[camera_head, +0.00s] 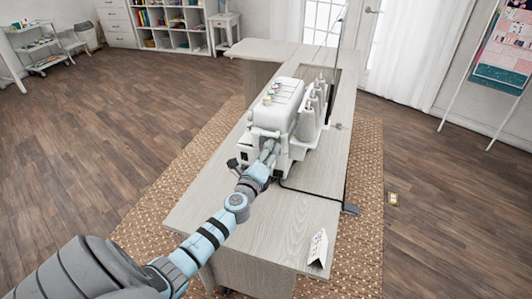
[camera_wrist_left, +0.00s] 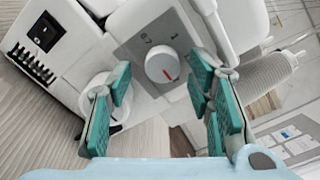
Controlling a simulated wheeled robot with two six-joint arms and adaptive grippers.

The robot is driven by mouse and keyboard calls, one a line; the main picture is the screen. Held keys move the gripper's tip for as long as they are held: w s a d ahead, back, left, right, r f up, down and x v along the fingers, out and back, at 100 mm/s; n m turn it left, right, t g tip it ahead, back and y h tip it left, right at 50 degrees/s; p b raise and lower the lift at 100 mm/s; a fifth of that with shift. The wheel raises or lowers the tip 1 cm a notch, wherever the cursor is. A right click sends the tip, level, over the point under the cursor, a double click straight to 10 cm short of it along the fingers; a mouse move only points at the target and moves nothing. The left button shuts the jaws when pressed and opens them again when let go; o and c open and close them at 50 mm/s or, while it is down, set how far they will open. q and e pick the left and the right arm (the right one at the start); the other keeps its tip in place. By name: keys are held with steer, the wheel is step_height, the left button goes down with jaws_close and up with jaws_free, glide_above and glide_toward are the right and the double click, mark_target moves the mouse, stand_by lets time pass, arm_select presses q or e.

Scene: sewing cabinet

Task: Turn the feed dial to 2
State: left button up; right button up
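The white sewing machine (camera_head: 276,112) stands on the grey wooden cabinet top. In the head view the left gripper (camera_head: 268,150) is at the machine's near end, and the dial cannot be made out there. My right gripper is not in view.
A black power switch (camera_wrist_left: 45,32) sits on the machine's side, left of the dial. Thread cones (camera_head: 314,100) stand along the machine's right side. A small folded card (camera_head: 317,248) stands on the cabinet's near corner. The near cabinet top (camera_head: 270,225) is largely clear.

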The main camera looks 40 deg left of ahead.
arm_select(q)
steer(key=v, duration=1.2)
